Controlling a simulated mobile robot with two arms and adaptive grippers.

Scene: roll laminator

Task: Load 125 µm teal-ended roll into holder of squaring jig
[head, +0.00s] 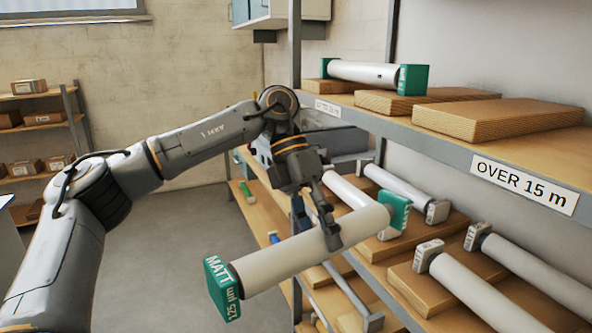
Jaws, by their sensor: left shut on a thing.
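A white roll (285,258) with teal square ends hangs in my left gripper (333,238). Its near teal end (222,288) reads "MATT 125 µm", and its far teal end (397,209) is close to the shelf rack. The left gripper is shut around the roll's body, nearer the far end, from above. The roll is held in the air, in front of the lower shelf, slanting from lower left to upper right. I cannot make out the squaring jig in this view. My right gripper is not in view.
A teal-ended roll (365,72) lies on the upper shelf, beside a bare wooden block (497,118). The shelf edge carries an "OVER 15 m" label (524,186). Grey-ended rolls (485,290) lie on the lower shelf at right. Boxes stand on a far-left rack (70,120). The floor (190,235) between is clear.

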